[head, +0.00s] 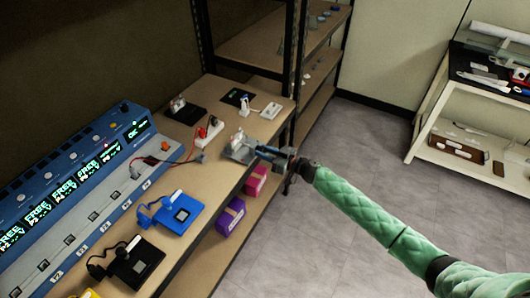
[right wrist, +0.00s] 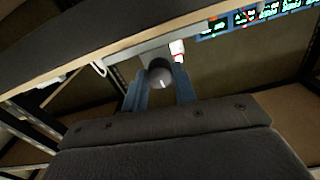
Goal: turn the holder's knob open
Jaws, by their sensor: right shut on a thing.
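The holder (head: 238,148) is a small grey metal piece at the front edge of the wooden bench. Its round grey knob (right wrist: 160,74) shows in the right wrist view, with a short pale mark on its face. My right gripper (head: 268,152) reaches the holder from the right in the head view. In the right wrist view its two blue fingers (right wrist: 160,88) stand on either side of the knob and are shut on it. In the head view the knob is hidden by the gripper. My left gripper is in neither view.
A blue panel with lit displays (head: 75,185) runs along the bench's left side. A shelf post (head: 290,60) rises close behind. Pink (head: 256,180) and purple (head: 231,215) boxes sit below.

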